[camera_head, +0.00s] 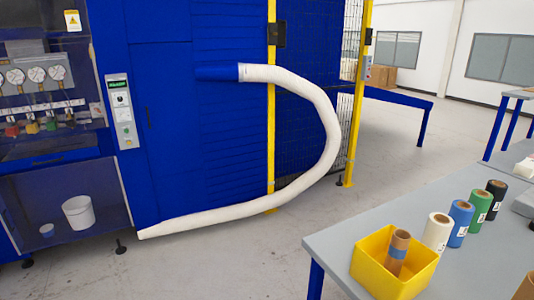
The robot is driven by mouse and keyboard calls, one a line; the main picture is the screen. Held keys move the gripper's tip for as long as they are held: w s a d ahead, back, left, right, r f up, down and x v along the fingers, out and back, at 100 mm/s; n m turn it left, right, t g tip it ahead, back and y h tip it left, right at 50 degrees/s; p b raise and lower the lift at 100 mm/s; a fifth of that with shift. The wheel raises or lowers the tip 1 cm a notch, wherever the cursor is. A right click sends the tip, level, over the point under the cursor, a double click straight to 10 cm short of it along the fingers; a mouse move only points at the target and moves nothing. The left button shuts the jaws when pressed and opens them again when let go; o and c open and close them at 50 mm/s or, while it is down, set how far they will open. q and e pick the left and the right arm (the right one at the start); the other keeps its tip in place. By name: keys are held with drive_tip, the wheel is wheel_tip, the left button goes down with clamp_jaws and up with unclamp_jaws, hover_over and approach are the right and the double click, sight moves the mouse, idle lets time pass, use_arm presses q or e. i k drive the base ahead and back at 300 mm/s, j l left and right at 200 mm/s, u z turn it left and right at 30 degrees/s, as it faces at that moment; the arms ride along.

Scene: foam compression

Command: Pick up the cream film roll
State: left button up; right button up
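The cream film roll (437,234) stands upright on the grey table (345,236) at the lower right. It is off-white with a dark core hole on top and a small label low on its side. It is just behind the yellow bin (372,272), which hides part of its lower left side. A blue roll (460,224) stands to its right. Neither of my grippers is in view.
A green roll (479,211) and a black roll (496,196) continue the row. A brown roll (398,250) with a blue band leans in the bin. A tan roll (525,290) is cut off at the lower right edge. A blue machine (165,120) stands beyond.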

sight(439, 227)
drive_tip(key=z, duration=1.35)
